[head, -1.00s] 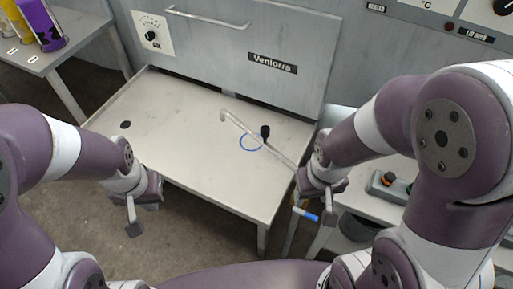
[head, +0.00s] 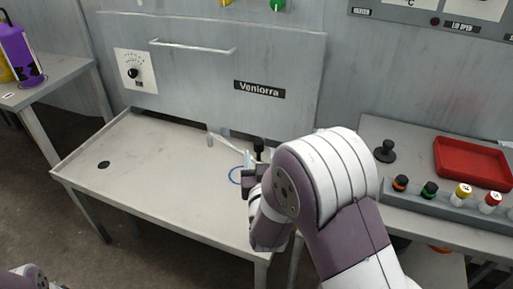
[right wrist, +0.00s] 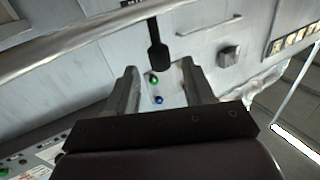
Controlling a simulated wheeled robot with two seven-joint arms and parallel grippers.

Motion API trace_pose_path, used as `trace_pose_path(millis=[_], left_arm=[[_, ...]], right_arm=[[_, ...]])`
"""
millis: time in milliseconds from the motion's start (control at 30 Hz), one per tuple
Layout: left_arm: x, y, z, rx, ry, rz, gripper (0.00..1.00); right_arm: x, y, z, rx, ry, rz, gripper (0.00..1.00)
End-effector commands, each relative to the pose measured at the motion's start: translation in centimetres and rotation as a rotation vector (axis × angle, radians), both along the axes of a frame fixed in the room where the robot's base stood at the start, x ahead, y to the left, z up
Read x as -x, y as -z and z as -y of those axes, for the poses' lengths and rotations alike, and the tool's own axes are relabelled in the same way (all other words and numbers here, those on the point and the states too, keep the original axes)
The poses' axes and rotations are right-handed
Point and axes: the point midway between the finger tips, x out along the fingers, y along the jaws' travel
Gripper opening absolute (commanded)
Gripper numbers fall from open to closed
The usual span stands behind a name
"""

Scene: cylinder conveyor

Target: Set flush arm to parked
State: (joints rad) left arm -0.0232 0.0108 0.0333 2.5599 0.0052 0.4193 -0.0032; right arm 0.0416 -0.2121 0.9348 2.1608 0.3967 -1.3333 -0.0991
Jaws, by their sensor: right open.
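The flush arm (head: 226,142), a thin pale bent pipe, reaches over the shallow tray table (head: 150,165), partly hidden by my right arm. A black grip (head: 259,147) stands up from it. In the right wrist view, the pipe (right wrist: 70,50) crosses the top left. The black grip (right wrist: 158,52) lies in line with the gap between the open fingers of my right gripper (right wrist: 158,76), which hold nothing; contact cannot be told. My left gripper is out of view.
A cabinet front labelled Veniorra (head: 259,90) rises behind the tray. A right-hand bench carries a red tray (head: 472,163), a black knob (head: 385,151) and a rack of coloured caps (head: 450,197). A purple container (head: 20,55) stands at far left.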

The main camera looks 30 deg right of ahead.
Motion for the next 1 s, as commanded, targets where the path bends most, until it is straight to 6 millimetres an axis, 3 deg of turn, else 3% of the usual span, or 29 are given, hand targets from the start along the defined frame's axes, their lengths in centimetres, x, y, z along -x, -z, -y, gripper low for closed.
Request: trace_pose_path(millis=[100,300,633,800,1000], left_arm=[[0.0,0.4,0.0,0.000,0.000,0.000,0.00],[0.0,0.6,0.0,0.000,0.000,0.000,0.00],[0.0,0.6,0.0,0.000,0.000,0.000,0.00],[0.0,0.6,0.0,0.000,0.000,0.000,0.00],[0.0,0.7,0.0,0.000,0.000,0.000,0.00]], right_arm=[[-2.2,0.1,1.1,0.000,0.002,0.001,0.53],[-4.4,0.0,2.0,-0.001,0.000,0.000,0.53],[-4.8,0.0,2.1,0.000,-0.001,-0.001,0.53],[-4.8,0.0,2.1,0.000,-0.001,-0.001,0.00],[-4.9,0.0,2.0,-0.001,-0.001,0.000,0.00]])
